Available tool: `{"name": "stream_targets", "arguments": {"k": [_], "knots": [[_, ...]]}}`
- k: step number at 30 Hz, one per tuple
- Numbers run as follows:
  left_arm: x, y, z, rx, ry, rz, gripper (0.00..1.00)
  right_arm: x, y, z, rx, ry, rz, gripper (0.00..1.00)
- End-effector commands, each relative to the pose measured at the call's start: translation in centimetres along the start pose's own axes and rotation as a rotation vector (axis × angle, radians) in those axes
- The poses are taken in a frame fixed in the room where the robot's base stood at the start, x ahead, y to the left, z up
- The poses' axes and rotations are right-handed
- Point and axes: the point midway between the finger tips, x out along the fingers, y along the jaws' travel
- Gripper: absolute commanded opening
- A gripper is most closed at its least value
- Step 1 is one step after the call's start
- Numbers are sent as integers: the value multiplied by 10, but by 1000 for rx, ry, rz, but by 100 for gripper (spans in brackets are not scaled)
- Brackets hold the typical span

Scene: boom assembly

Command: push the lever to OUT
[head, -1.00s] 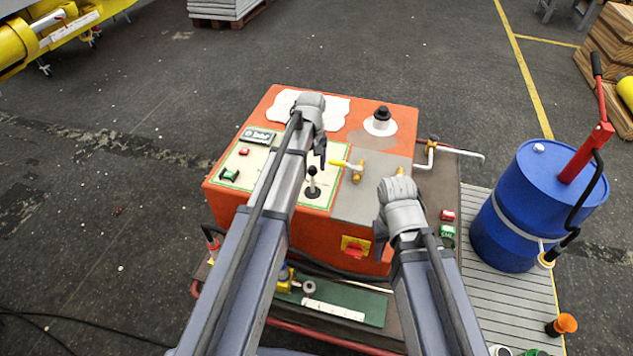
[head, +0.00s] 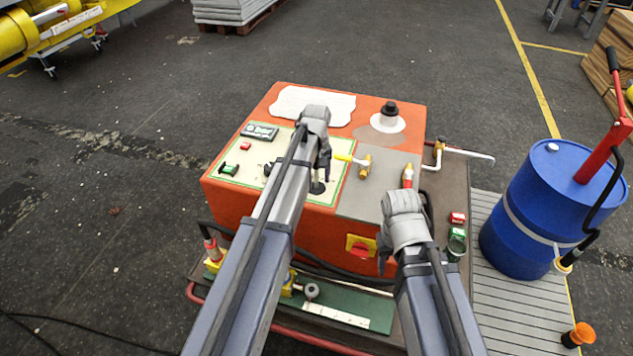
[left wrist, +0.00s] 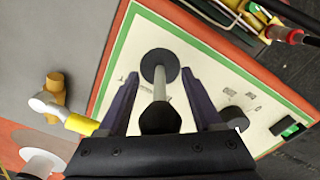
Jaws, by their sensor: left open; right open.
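The lever (head: 318,187) stands on the control panel of the orange box, and its upper part is hidden behind my left gripper (head: 324,165) in the head view. In the left wrist view the lever has a round black base (left wrist: 160,62), a pale shaft (left wrist: 160,90) and a black knob (left wrist: 160,118). My left gripper's open fingers (left wrist: 160,76) stand on either side of the lever, with gaps visible on both sides. The OUT marking is not legible. My right gripper (head: 383,245) is open and empty at the box's front right.
A yellow-handled valve (head: 364,165) sits just right of the lever; its yellow handle (left wrist: 80,124) is close to a left finger in the wrist view. The orange box (head: 255,215) has a red switch (head: 361,246). A blue drum (head: 515,255) stands at right.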

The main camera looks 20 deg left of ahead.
Motion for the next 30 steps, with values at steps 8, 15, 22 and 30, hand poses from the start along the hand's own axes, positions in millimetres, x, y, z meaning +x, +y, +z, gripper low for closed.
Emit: {"name": "stream_targets", "arguments": {"k": [8, 15, 22, 30], "knots": [[-1, 0, 0, 0, 0, 0, 55, -1, 0, 0, 0, 0, 0, 50], [-1, 0, 0, 0, 0, 0, 28, -1, 0, 0, 0, 0, 0, 50], [-1, 0, 0, 0, 0, 0, 3, -1, 0, 0, 0, 0, 0, 50], [-1, 0, 0, 0, 0, 0, 0, -1, 0, 0, 0, 0, 0, 50]]}}
